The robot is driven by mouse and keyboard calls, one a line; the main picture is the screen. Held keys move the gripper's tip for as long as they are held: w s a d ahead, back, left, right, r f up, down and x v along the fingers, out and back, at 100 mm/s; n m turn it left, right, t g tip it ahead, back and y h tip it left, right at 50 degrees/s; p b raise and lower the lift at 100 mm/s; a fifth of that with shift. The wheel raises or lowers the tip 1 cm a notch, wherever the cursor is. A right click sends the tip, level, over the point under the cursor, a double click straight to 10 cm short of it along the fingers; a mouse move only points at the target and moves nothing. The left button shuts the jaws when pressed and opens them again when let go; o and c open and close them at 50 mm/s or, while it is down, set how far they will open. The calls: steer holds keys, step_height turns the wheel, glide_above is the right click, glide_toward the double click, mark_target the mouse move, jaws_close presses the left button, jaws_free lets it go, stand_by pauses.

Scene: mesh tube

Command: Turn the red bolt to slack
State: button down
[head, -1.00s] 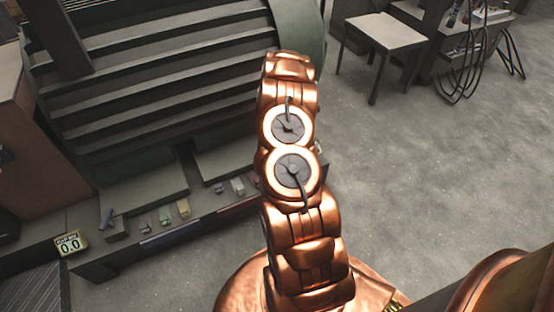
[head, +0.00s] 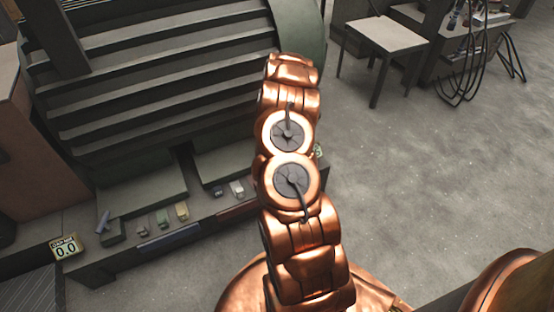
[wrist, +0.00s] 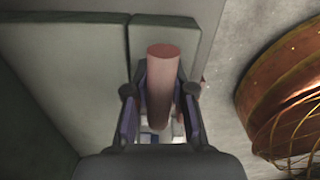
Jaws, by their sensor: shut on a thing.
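The red bolt (wrist: 163,75) shows in the wrist view as a dull red, smooth cylinder with a round flat end. It stands between the two fingers of my gripper (wrist: 160,98), which are shut on it from left and right. In the head view my copper arm covers the place, and neither the gripper nor the bolt can be seen there. A small sign (head: 66,247) reading 0.0 stands at the left in the head view.
A dark slatted machine (head: 160,80) stands behind a low ledge with several small blocks (head: 182,211) on it. A grey table (head: 385,35) stands at the upper right. Open concrete floor (head: 440,170) lies to the right of my arm.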

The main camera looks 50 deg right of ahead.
steer(key=c, duration=1.1)
jaws_free()
steer(key=shift+r, duration=0.2)
step_height(320, 180, up, 12)
steer(key=shift+f, duration=0.15)
